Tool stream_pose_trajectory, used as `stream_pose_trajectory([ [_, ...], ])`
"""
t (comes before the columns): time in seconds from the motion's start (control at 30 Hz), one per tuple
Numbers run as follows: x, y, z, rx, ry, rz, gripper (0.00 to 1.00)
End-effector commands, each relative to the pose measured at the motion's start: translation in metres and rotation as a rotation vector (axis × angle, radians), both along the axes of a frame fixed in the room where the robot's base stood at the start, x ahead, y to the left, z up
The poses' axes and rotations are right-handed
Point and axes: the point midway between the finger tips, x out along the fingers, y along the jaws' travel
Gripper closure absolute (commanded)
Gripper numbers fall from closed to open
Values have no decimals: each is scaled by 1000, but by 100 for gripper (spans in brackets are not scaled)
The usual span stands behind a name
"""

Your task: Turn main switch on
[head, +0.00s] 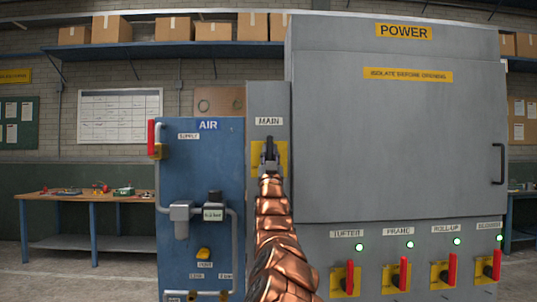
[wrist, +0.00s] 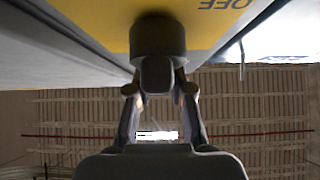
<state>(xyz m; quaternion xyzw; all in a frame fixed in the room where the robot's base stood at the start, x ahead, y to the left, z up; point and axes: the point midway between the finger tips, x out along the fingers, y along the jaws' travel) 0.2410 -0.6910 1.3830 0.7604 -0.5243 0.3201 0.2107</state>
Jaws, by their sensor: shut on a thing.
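The main switch is on a narrow grey panel under a MAIN label (head: 268,121). Its yellow plate (head: 256,147) shows around my gripper (head: 268,160), which covers most of the switch in the head view. In the wrist view the switch has a dark round hub (wrist: 157,36) with a short handle (wrist: 157,74) on the yellow plate (wrist: 100,18). The letters OFF show upside down on that plate. My gripper (wrist: 158,88) is shut on the handle, one finger on each side. The handle's setting cannot be told clearly.
The large grey POWER cabinet (head: 390,150) stands to the right, with several red-handled switches and lit green lamps below. The blue AIR panel (head: 200,260) with pipes and a red lever (head: 151,138) stands to the left. A workbench (head: 80,197) is farther left.

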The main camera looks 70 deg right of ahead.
Motion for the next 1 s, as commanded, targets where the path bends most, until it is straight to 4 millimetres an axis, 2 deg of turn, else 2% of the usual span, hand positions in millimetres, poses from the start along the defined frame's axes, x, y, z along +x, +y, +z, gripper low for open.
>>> stream_pose_trajectory([
  [0.03, 1, 0, 0, 1, 0, 2, 76],
  [0.27, 0, 0, 0, 1, 0, 1, 54],
  [0.67, -1, 1, -2, 2, -1, 1, 54],
  [1.0, -6, 18, -20, 2, -1, 4, 54],
])
